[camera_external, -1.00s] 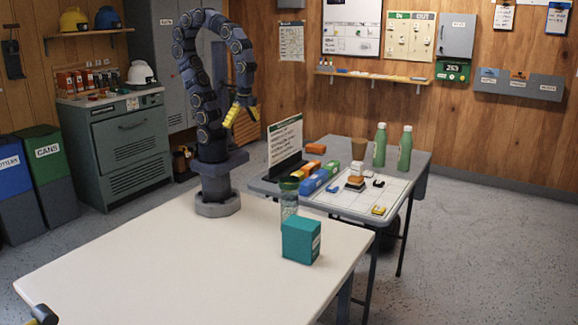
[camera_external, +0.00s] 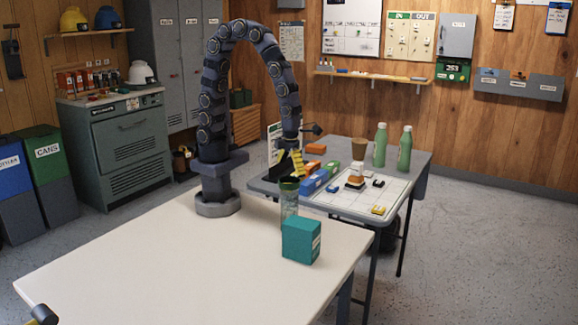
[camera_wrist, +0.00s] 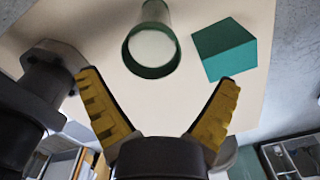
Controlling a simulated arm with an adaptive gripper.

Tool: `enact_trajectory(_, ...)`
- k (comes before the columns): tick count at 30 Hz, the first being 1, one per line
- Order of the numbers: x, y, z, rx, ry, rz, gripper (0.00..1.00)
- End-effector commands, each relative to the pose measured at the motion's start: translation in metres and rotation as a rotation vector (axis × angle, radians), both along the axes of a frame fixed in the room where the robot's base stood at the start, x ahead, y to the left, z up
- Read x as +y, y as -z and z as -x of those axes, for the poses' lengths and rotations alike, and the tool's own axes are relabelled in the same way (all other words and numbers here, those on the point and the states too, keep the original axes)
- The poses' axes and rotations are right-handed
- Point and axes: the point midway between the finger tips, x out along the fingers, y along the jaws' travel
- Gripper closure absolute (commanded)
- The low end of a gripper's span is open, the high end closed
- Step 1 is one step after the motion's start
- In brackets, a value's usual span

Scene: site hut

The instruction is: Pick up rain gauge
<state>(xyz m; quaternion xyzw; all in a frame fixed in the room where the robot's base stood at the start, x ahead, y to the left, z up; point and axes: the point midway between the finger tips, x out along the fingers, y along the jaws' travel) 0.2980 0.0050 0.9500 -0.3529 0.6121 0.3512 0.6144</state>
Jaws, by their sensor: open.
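The rain gauge (camera_external: 289,203) is a clear upright cylinder with a green rim, standing near the far right edge of the white table. The wrist view looks down on its open top, where the green rim (camera_wrist: 128,58) shows beyond my fingertips. My gripper (camera_external: 291,164) is open with yellow fingers, just above the gauge's rim in the external view. In the wrist view, my gripper (camera_wrist: 158,80) has its fingers spread wide with nothing between them. Whether the fingers touch the rim cannot be told.
A teal box (camera_external: 301,240) stands close by the gauge, to its right and front; it also shows in the wrist view (camera_wrist: 224,48). The white table (camera_external: 150,265) is otherwise largely clear. A grey side table (camera_external: 418,165) behind holds blocks and two green bottles.

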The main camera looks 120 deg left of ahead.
Motion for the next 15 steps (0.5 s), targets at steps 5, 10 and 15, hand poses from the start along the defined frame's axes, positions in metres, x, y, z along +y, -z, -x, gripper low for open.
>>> enact_trajectory(5, 0.001, 0.022, 0.004, 0.009, -0.003, 0.000, 0.08)
enact_trajectory(10, 0.006, 0.046, 0.009, 0.010, -0.005, -0.002, 0.08)
enact_trajectory(15, 0.005, 0.064, 0.008, 0.007, -0.003, 0.000, 0.08)
